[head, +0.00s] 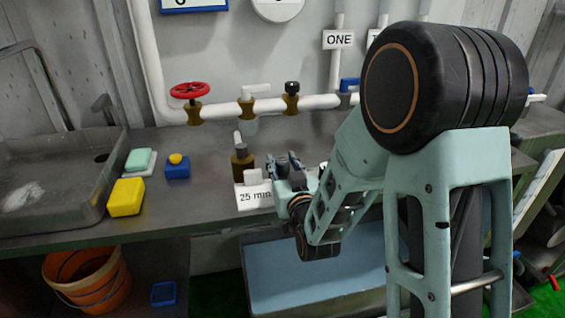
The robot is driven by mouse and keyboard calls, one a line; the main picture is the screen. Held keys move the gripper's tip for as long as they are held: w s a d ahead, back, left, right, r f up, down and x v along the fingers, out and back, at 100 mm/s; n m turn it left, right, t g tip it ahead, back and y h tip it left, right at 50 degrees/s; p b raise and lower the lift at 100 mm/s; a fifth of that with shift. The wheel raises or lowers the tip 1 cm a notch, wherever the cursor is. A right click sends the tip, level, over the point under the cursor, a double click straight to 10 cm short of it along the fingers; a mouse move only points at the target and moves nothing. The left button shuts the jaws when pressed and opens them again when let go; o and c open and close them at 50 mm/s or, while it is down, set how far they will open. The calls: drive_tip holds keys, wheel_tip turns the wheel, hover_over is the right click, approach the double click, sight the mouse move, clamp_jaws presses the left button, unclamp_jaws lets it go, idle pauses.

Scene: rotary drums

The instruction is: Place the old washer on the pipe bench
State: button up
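I cannot make out the old washer in the head view; it may be too small or hidden by my arm. The dark grey bench (205,207) runs along the wall under the pipework, and I take it for the pipe bench.
A white pipe (225,107) with a red handwheel (189,91) and several taps runs behind the bench. A sink (50,185), yellow sponge (126,197) and blue block (177,168) are left. An orange bucket (88,280) and blue trough (310,272) stand below. My arm covers the right side.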

sight(286, 168)
drive_tip(key=shift+r, duration=0.2)
drive_tip(key=v, duration=0.3)
drive_tip(key=shift+s+r+p, duration=0.1)
drive_tip(key=shift+s+p, duration=0.05)
drive_tip(key=shift+p, duration=0.25)
drive_tip(key=shift+r+p, duration=0.15)
drive_tip(key=shift+p, duration=0.6)
drive_tip(key=shift+d+p, duration=0.1)
drive_tip(key=shift+p, duration=0.4)
drive_tip(key=shift+s+p, duration=0.2)
drive_tip(key=shift+p, duration=0.35)
drive_tip(key=p+v, duration=0.2)
drive_tip(key=p, duration=0.4)
drive_tip(key=shift+s, duration=0.25)
drive_tip(key=p+v, duration=0.3)
drive_tip(key=p, duration=0.2)
drive_tip(key=shift+p+v, duration=1.35)
drive_tip(key=shift+v, duration=0.05)
